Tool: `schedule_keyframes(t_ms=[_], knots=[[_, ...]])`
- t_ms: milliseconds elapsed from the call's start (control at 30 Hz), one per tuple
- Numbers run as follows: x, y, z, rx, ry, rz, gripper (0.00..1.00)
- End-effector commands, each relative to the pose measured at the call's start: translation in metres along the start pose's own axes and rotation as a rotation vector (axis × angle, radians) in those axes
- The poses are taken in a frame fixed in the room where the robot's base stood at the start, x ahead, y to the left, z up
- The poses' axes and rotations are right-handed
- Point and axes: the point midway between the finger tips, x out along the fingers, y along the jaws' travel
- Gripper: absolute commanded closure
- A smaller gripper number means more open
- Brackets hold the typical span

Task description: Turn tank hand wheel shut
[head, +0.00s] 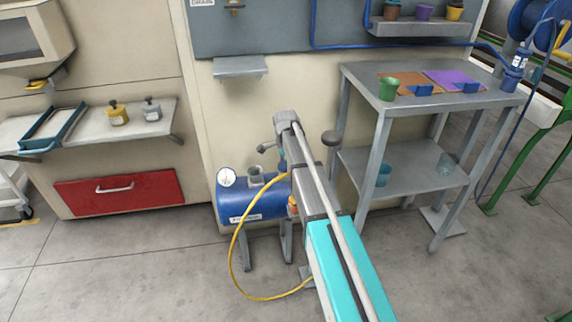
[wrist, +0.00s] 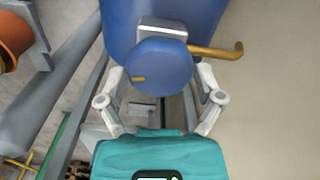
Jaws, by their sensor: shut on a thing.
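The hand wheel (wrist: 160,68) is a round blue disc with a small yellow mark, in the upper middle of the wrist view. It sits in front of a grey block on the blue tank (wrist: 190,12). My gripper (wrist: 163,80) has one pale finger on each side of the wheel and is shut on its rim. In the head view the blue tank (head: 252,203) stands low against the wall, with a white gauge on its left end. My arm covers the tank's right part, and the wheel cannot be made out there.
A yellow hose (head: 239,262) loops over the floor beside the tank. A grey two-level table (head: 352,80) with pots and mats stands close on the right. A brass pipe (wrist: 218,51) juts right beside the wheel.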

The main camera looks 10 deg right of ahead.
Motion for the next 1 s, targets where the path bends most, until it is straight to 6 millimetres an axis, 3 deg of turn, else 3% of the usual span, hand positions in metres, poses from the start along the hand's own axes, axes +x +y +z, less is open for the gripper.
schedule_keyframes(t_ms=[333, 867, 900, 1000], knots=[[0.0001, 0.0003, 0.0, 0.192, -0.001, 0.0, 0.63], [0.0001, 0.0002, -0.0001, 0.23, -0.001, 0.0, 0.63], [0.0001, 0.0002, -0.0001, 0.23, -0.001, 0.0, 0.13], [0.0001, 0.0002, -0.0001, 0.229, -0.001, 0.0, 0.0]])
